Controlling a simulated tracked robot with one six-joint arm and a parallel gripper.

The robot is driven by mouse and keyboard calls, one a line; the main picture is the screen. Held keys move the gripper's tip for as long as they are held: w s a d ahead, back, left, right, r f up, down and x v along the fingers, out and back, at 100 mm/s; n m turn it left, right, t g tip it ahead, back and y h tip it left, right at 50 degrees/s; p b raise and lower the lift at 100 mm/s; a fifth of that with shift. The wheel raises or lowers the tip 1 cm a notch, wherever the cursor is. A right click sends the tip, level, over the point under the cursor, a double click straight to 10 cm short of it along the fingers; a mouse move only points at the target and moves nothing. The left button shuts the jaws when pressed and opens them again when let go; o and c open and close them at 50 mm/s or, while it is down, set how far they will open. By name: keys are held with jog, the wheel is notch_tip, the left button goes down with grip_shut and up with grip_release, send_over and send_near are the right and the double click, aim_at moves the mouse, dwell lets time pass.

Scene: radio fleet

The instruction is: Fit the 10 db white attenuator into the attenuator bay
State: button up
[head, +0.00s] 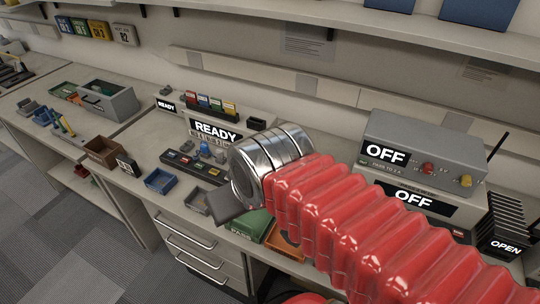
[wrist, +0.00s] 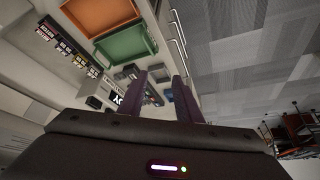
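My gripper (wrist: 160,77) shows two dark fingers standing apart in the wrist view, with nothing visibly held between them. In the head view its dark body (head: 226,206) is partly hidden behind my metal wrist and red arm, above the bench front; its fingertips cannot be made out. A unit with a READY sign (head: 216,131) stands at the back of the bench, with small coloured modules (head: 210,104) on top. A dark rack (head: 196,167) with several small blocks lies in front of it. I cannot tell which piece is the white 10 dB attenuator, or which slot is its bay.
A blue tray (head: 161,180) and a brown box (head: 101,152) stand left of my gripper. A green tray (wrist: 126,47) and an orange tray (wrist: 98,14) show in the wrist view. A grey unit marked OFF (head: 421,139) stands right. Drawers (head: 190,244) lie below the bench edge.

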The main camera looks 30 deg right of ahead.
jog(key=shift+o, duration=0.2)
jog(key=shift+w, duration=0.1)
jog(key=o, duration=0.3)
jog(key=shift+w+r, duration=0.15)
jog(key=shift+o, duration=0.3)
jog(key=shift+w+d+r, duration=0.15)
jog(key=shift+w+d, duration=0.05)
jog(key=shift+w, duration=0.1)
jog(key=w+d+r+m+g, duration=0.1)
jog(key=w+d+m+g, duration=0.15)
jog(key=w+d, duration=0.4)
jog(key=w+d+r+m+g, duration=0.15)
jog(key=w+d+m, duration=0.25)
jog(key=w, duration=0.6)
jog(key=w+d+f+m, duration=0.2)
jog(key=w+d+f, duration=0.3)
jog(key=d, duration=0.3)
jog(key=w+d+f+m+g, duration=0.1)
jog(key=w+d+f+m, duration=0.2)
jog(key=w+d+f, duration=0.2)
jog(key=w+d, duration=0.1)
jog(key=d, duration=0.2)
jog(key=shift+d+g, duration=0.3)
jog(key=shift+d, duration=0.05)
jog(key=shift+m, duration=0.25)
